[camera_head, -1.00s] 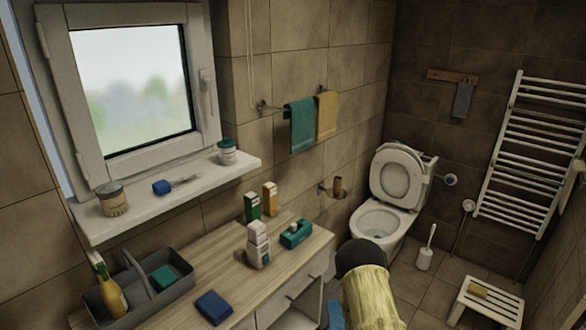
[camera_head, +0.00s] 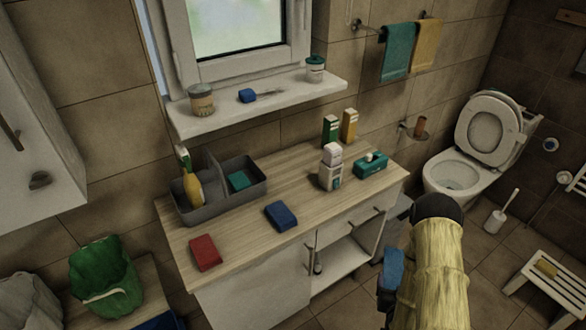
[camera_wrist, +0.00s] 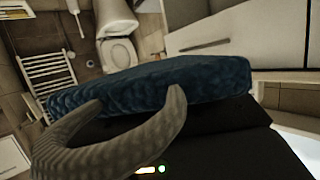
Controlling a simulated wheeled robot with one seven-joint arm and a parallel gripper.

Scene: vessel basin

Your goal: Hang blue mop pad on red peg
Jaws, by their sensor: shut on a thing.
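The blue mop pad (camera_wrist: 150,82) is a thick, textured slab in the wrist view, lying across the front of my gripper (camera_wrist: 136,105). My gripper is shut on it. In the head view a part of the blue mop pad (camera_head: 392,268) shows beside my arm, right of the counter. My gripper in the head view (camera_head: 386,296) is mostly hidden behind my arm. No red peg can be made out. Only a corner of a wooden wall rail (camera_head: 571,15) shows at the top right edge.
The counter (camera_head: 240,284) carries a red block (camera_head: 205,252), a blue block (camera_head: 281,216), a grey caddy (camera_head: 215,208) and bottles. The toilet (camera_head: 455,176), brush (camera_head: 497,218) and slatted stool (camera_head: 548,290) stand to the right. Floor shows between counter and stool.

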